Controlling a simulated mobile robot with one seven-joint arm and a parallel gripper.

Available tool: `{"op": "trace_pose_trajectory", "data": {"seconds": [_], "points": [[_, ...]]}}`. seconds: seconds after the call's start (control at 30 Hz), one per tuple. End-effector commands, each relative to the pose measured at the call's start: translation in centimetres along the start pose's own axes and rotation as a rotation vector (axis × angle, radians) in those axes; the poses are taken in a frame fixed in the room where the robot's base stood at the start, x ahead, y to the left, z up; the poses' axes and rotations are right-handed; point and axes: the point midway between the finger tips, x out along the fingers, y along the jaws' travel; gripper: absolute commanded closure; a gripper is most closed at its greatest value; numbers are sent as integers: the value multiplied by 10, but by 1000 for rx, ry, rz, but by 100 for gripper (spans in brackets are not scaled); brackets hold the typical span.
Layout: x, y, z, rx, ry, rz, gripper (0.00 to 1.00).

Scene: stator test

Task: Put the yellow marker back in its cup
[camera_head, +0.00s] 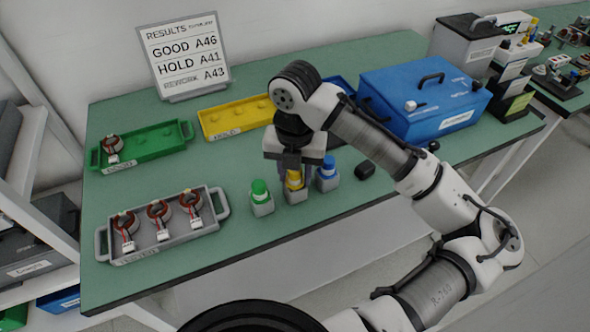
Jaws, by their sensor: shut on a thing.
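The yellow marker (294,179) stands upright between a green marker and a blue marker near the table's front edge. Its small grey cup (296,196) is directly beneath it. My gripper (293,177) points down from above and is shut on the yellow marker. The marker's lower end is at the cup's top; I cannot tell how deep it sits. The upper part of the marker is partly hidden by my gripper.
The green marker (260,190) and blue marker (327,171) stand in cups close on either side. A grey tray (165,251) with stators lies left. Green (155,145) and yellow (222,119) trays lie behind. A blue box (430,88) and a small black object (365,169) are right.

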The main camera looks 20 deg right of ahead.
Motion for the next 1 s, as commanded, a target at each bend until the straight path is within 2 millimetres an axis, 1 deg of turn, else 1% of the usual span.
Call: {"op": "trace_pose_trajectory", "data": {"seconds": [0.17, 0.2, 0.33, 0.37, 0.6, 0.73, 0.87, 1.0], "points": [[7, 0, 0, -1, 0, 1, 86], [6, 0, 0, -1, 0, 0, 61], [6, 0, 0, 0, 0, 0, 44], [6, 0, 0, 0, 0, 0, 42], [5, 0, 0, 0, 0, 0, 42], [-2, 0, 0, 0, -1, -1, 42], [-16, 0, 1, 0, -3, 0, 42], [-49, 0, 1, -1, -4, -1, 42]]}}
